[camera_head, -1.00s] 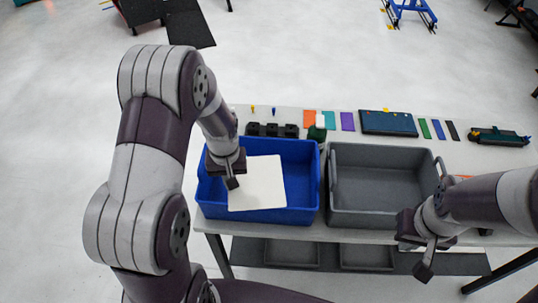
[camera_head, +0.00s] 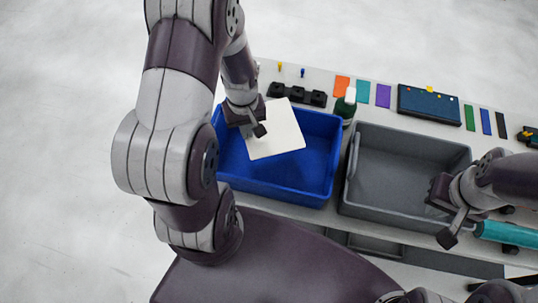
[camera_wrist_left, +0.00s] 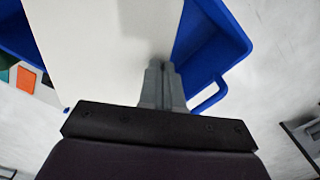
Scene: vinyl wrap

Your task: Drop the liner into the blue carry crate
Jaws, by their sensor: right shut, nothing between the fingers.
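The liner (camera_head: 280,134) is a flat white sheet. My left gripper (camera_head: 256,128) is shut on its left edge and holds it over the back left part of the blue carry crate (camera_head: 277,192). The sheet hides part of the crate's inside and back rim. In the left wrist view the liner (camera_wrist_left: 100,45) fills the space ahead of the closed fingers (camera_wrist_left: 160,88), and the blue crate (camera_wrist_left: 225,40) shows to the right. My right gripper (camera_head: 450,228) is shut and empty, over the near right side of the grey crate.
A grey crate (camera_head: 400,165) stands right of the blue one. Behind are a black holder (camera_head: 297,95), a green bottle with a white cap (camera_head: 345,106), coloured cards (camera_head: 383,96) and a dark blue panel (camera_head: 428,106). A teal roll (camera_head: 505,234) lies near my right arm.

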